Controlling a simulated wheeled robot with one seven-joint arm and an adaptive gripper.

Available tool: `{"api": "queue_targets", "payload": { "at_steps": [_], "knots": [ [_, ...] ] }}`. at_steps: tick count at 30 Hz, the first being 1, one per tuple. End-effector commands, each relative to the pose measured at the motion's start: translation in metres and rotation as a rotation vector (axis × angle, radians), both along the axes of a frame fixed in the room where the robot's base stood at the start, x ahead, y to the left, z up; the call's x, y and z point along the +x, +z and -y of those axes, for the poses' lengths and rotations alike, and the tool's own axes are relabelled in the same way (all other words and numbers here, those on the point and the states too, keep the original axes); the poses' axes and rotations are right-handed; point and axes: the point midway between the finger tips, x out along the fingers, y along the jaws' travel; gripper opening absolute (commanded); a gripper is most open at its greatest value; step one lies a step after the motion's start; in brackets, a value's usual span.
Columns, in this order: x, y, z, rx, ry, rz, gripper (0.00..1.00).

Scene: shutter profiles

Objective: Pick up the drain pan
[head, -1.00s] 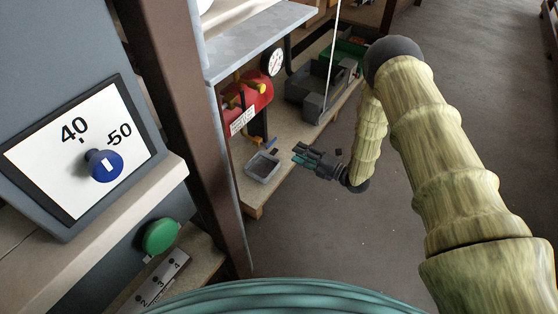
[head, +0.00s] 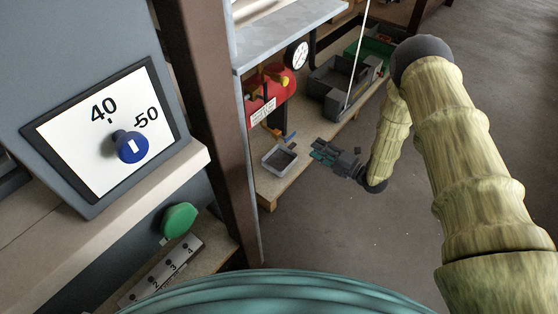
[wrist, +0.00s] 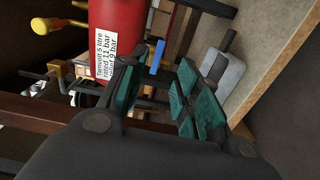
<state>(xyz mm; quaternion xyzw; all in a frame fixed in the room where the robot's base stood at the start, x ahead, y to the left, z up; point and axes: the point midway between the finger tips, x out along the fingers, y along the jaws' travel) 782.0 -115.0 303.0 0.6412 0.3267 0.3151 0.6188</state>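The drain pan (head: 266,162) is a small, shallow grey tray with a dark inside. It sits on the wooden shelf below the red tank, near the shelf's front corner. My gripper (head: 318,151) is just right of the pan in the head view, apart from it and empty. In the wrist view the teal-padded fingers of my gripper (wrist: 155,98) are spread apart with nothing held between them. A light grey piece beyond the right finger (wrist: 228,78) looks like the pan, partly hidden by the finger.
The red tank (head: 286,82) with a label and yellow knob is above the pan; a blue valve lever (head: 291,137) hangs near it. Grey bins (head: 335,92) stand farther along the shelf (head: 277,191). A brown post (head: 222,120) rises at left. Open floor lies right.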

Motion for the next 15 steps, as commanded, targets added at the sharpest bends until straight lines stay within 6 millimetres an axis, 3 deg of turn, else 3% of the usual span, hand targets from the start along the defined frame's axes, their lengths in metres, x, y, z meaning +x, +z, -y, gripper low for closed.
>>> {"api": "queue_targets", "payload": {
  "at_steps": [1,3,8,15],
  "knots": [
    [0.001,0.0,0.0,0.0,-0.002,-0.003,0.19],
    [0.004,-0.002,-0.002,-0.007,-0.013,-0.019,0.08],
    [0.027,-0.01,-0.013,-0.033,-0.093,-0.129,0.08],
    [0.062,-0.03,-0.033,-0.056,-0.294,-0.422,0.08]
  ]
}}
